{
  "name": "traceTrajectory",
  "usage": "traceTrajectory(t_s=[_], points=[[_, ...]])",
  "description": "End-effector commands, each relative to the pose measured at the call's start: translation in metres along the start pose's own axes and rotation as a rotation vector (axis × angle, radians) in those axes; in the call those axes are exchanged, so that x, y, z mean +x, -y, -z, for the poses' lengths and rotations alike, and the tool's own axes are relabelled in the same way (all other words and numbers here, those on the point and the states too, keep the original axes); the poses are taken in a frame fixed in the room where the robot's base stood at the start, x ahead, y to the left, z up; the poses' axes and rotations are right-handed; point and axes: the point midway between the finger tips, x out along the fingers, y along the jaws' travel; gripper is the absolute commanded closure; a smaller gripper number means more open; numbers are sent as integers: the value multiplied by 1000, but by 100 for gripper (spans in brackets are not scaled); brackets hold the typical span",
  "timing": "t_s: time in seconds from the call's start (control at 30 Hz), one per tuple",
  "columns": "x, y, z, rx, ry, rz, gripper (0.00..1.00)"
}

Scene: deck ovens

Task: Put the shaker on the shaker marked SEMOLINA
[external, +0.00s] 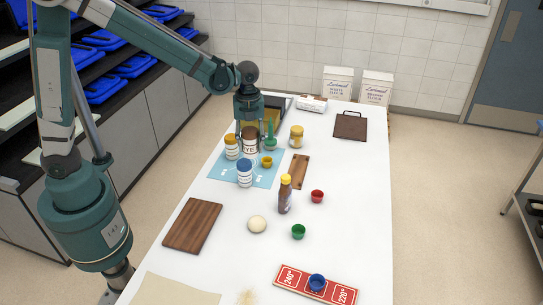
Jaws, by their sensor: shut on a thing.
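My gripper (248,121) points down over the far part of the blue mat (216,171). It is shut on a brown-lidded shaker (250,146), whose label seems to end in "YE". I cannot tell whether this shaker touches the mat. An orange-lidded shaker (232,152) stands close to its left. A blue-lidded shaker (245,179) stands nearer the camera on the mat. Both have white bodies with labels too small to read, so I cannot tell which is marked SEMOLINA. A yellow-lidded jar (296,140) stands off the mat to the right.
A green-topped item (270,143) and a small yellow cup (267,162) crowd the shakers on the right. A wooden board (300,171), a brown bottle (285,199) and a red cup (317,196) stand farther right. The white table is clear along its right side.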

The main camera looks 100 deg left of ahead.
Motion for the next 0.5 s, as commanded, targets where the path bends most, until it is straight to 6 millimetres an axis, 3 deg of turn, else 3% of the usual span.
traceTrajectory(t_s=[0.5], points=[[-26, -36, -124, -57, 0, 0, 79]])
